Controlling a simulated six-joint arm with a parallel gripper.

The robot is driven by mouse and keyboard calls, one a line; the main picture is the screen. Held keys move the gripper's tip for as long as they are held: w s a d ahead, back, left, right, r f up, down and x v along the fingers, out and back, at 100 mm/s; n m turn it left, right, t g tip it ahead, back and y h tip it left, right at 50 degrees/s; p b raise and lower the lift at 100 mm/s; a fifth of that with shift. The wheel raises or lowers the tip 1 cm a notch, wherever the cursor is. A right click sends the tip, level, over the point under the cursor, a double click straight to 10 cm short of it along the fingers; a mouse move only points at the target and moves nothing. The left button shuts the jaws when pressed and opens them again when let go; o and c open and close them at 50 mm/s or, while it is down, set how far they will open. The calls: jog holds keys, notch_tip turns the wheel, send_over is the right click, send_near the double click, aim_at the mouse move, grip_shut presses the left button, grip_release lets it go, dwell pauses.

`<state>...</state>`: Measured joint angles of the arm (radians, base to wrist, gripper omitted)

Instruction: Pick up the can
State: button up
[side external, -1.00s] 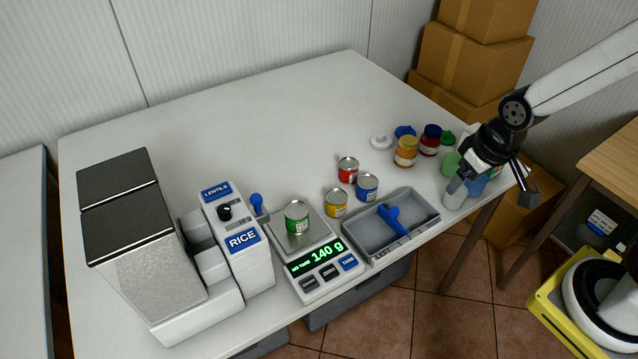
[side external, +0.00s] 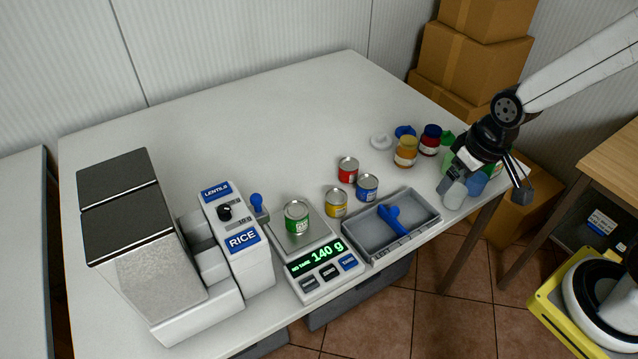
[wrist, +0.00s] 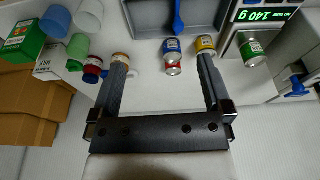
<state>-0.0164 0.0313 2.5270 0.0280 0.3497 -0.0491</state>
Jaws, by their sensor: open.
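Four small cans stand in view. The green can (side external: 297,217) is upright on the scale's plate (side external: 283,240). The red can (side external: 348,170), yellow can (side external: 336,203) and blue can (side external: 368,187) stand close together on the table, behind and beside the tray. My gripper (side external: 486,187) is open and empty at the table's right edge, near the cups and well to the right of all the cans. In the wrist view, the blue can (wrist: 172,47), red can (wrist: 172,69) and yellow can (wrist: 206,44) appear beyond or between my fingers; the green can (wrist: 252,51) is to the right.
A grey tray (side external: 424,211) holding a blue scoop (side external: 393,220) lies right of the scale, which reads 140 g. Jars, lids and cups (side external: 455,194) crowd the right end. A rice and lentil dispenser (side external: 238,238) stands left. The back of the table (side external: 250,130) is clear.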

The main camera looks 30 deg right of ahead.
jog(key=w+a+f+n+y, duration=0.25)
jog(key=w+a+n, duration=0.25)
jog(key=w+a, duration=0.45)
jog(key=n, duration=0.5)
send_over(298, 209)
jog(key=s+d, duration=0.1)
jog(key=shift+y, duration=0.45)
jog(key=f, duration=0.6)
jog(key=shift+s+d, duration=0.15)
jog(key=shift+s, duration=0.05)
jog(key=shift+f, duration=0.1)
jog(key=shift+x, duration=1.25)
jog(key=shift+x, duration=2.55)
jog(key=shift+d, duration=0.1)
jog(key=shift+w, duration=0.1)
jog(key=c, duration=1.2)
